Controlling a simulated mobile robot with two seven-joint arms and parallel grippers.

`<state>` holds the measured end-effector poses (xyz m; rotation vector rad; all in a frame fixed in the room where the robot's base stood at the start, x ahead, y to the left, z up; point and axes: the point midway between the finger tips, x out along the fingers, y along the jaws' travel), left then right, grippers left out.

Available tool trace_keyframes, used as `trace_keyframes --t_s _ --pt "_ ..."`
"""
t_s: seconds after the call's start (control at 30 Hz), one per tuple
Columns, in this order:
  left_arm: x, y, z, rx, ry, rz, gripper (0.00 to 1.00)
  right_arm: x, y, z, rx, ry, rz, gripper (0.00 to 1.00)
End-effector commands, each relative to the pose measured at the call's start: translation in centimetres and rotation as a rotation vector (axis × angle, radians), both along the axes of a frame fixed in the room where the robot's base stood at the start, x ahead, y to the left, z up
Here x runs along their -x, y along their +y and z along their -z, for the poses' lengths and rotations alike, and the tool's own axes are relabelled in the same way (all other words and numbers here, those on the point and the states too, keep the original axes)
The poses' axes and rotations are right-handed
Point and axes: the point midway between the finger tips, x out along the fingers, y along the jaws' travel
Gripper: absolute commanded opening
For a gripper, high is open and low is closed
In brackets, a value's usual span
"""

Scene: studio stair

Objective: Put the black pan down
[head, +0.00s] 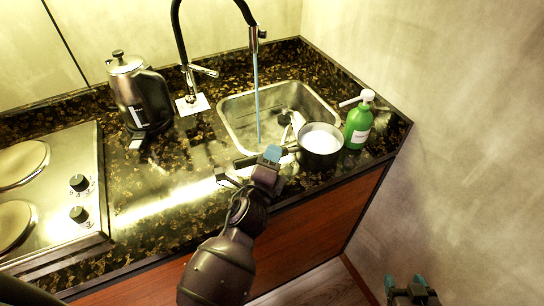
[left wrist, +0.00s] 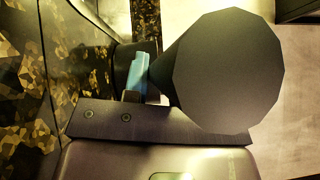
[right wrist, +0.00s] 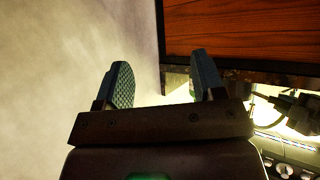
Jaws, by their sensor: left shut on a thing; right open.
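The black pan (head: 331,158) is at the front right corner of the sink (head: 237,113), beside the green bottle (head: 358,127). It looks level, with a pale white inside, and its handle points left. I cannot tell whether its base touches the counter.
A tap (head: 257,45) runs water into the sink. A steel kettle (head: 140,98) and a hob (head: 60,180) stand to the left. A wall closes the right side.

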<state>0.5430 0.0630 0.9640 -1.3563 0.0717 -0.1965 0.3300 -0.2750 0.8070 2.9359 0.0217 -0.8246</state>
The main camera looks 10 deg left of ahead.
Motion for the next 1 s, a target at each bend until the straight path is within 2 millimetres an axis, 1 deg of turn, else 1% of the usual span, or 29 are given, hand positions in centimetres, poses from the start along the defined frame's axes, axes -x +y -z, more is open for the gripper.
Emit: trace_keyframes --t_s 0.07,0.1,0.27,0.5,0.63,0.77,1.0 --pt "0.0 -0.1 0.0 0.004 -0.005 0.002 0.00 0.2 0.0 0.3 0.000 0.004 0.000 0.63" --pt "0.0 0.0 0.3 0.000 0.000 0.000 0.27 0.2 0.0 0.4 -0.001 0.006 0.001 0.63" --pt "0.0 0.0 0.2 0.000 0.000 0.000 0.51 0.7 -0.1 0.6 0.000 0.016 0.004 0.63" --pt "0.0 0.0 0.2 0.000 0.000 0.000 0.51 1.1 -0.2 0.8 0.000 0.023 0.006 0.63" --pt "0.0 0.0 -0.2 0.000 -0.001 0.000 0.51 0.9 -0.2 0.4 0.000 0.019 0.006 0.63" --pt "1.4 0.3 0.2 0.000 0.002 0.000 0.51 0.7 -0.1 0.5 0.000 0.016 0.004 0.63" --pt "5.2 1.0 0.4 0.001 0.002 0.000 0.51 0.1 0.0 0.5 0.000 0.005 0.000 0.63"
